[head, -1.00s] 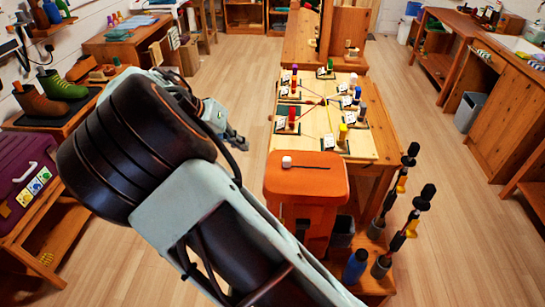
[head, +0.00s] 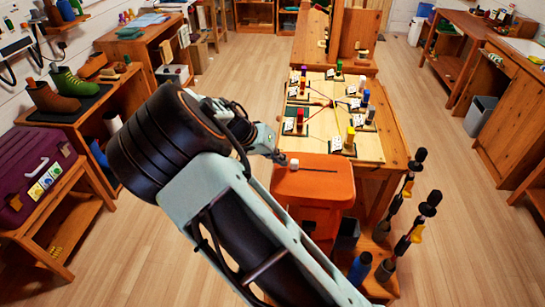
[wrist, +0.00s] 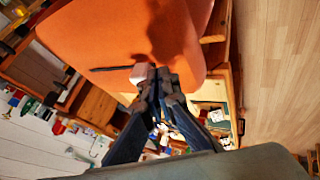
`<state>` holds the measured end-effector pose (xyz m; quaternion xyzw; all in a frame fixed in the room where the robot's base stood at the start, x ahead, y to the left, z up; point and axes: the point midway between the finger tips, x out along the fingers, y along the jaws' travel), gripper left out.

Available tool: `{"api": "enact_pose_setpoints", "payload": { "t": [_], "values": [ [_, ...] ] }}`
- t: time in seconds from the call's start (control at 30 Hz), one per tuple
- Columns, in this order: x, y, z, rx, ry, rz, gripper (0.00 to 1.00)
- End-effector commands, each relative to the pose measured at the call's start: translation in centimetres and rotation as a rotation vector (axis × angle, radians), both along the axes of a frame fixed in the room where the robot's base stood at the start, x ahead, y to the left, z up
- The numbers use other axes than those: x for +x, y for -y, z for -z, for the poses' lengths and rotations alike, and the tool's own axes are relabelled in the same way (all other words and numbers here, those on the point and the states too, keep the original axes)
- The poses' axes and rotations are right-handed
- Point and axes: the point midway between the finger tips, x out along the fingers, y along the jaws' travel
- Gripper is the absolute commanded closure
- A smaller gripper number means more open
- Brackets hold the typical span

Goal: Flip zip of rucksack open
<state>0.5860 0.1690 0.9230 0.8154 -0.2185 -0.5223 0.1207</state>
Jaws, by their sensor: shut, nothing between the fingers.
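The orange rucksack (head: 322,185) stands at the near end of the table. Its top has a dark slit, the zip line (head: 320,170), with a small white pull (head: 294,163) at the left end. My gripper (head: 279,156) is just left of the pull in the head view. In the wrist view, the shut gripper (wrist: 158,74) has its fingertips close beside the white pull (wrist: 139,72), partly overlapping it in the picture. I cannot tell whether they touch. The dark zip line (wrist: 110,69) runs left from the pull across the orange rucksack (wrist: 90,35).
Behind the rucksack, a wooden table (head: 395,135) holds a board (head: 318,95) with several coloured pegs and cards. Upright poles (head: 412,190) and a blue bottle (head: 360,267) stand at the right. A purple case (head: 35,175) is at far left. Floor is clear on both sides.

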Motion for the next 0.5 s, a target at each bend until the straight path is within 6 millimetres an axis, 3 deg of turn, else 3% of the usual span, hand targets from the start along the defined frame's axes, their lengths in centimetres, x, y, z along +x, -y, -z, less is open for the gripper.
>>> {"api": "enact_pose_setpoints", "payload": {
  "t": [0.37, 0.5],
  "values": [
    [0.0, 0.3, 0.0, 0.000, 0.000, 0.001, 1.00],
    [-0.1, 2.4, 0.1, 0.001, -0.001, 0.005, 1.00]
  ]
}}
